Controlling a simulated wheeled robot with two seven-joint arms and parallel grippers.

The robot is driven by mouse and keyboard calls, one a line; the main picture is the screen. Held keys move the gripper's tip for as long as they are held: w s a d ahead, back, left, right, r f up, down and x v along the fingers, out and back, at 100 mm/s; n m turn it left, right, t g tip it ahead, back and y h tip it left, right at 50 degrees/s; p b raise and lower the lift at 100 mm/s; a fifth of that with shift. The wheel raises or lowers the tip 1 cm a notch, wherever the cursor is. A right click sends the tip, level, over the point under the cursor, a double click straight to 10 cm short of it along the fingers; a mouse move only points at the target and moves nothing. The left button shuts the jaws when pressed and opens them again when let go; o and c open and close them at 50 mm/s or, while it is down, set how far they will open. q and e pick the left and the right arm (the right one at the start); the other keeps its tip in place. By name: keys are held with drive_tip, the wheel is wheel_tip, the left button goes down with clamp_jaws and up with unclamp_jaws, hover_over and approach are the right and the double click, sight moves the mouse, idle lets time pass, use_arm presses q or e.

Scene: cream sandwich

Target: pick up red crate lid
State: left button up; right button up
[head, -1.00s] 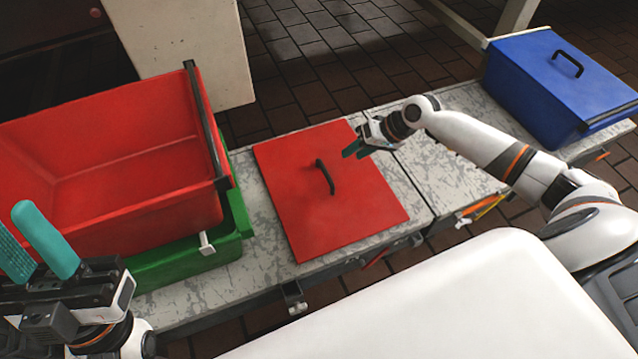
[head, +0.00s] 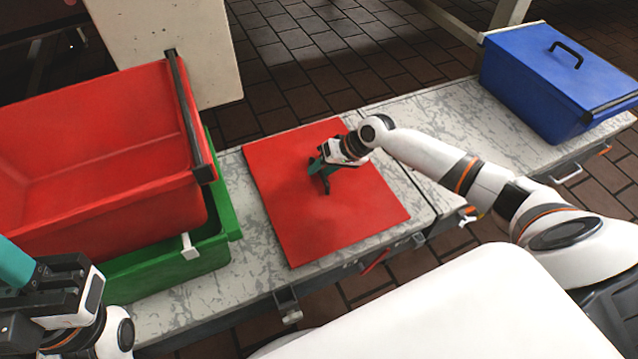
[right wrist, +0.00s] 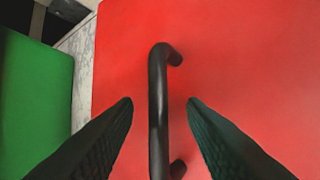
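The red crate lid (head: 350,215) lies flat on the grey speckled table, with a black handle standing up from its middle. My right gripper (head: 319,168) is over the lid at the handle. In the right wrist view the handle (right wrist: 158,110) runs upright between the two open fingers (right wrist: 160,103), with a gap on each side. My right gripper partly hides the handle in the head view. My left gripper (head: 15,270) is at the lower left, cut off by the picture's edge, and its opening cannot be made out.
A red crate (head: 110,130) sits in or on a green crate (head: 170,270) left of the lid. A blue crate with a closed lid (head: 555,75) stands on the table (head: 450,125) at the far right. The tabletop between lid and blue crate is clear.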

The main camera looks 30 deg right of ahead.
clamp_jaws()
idle(1.4)
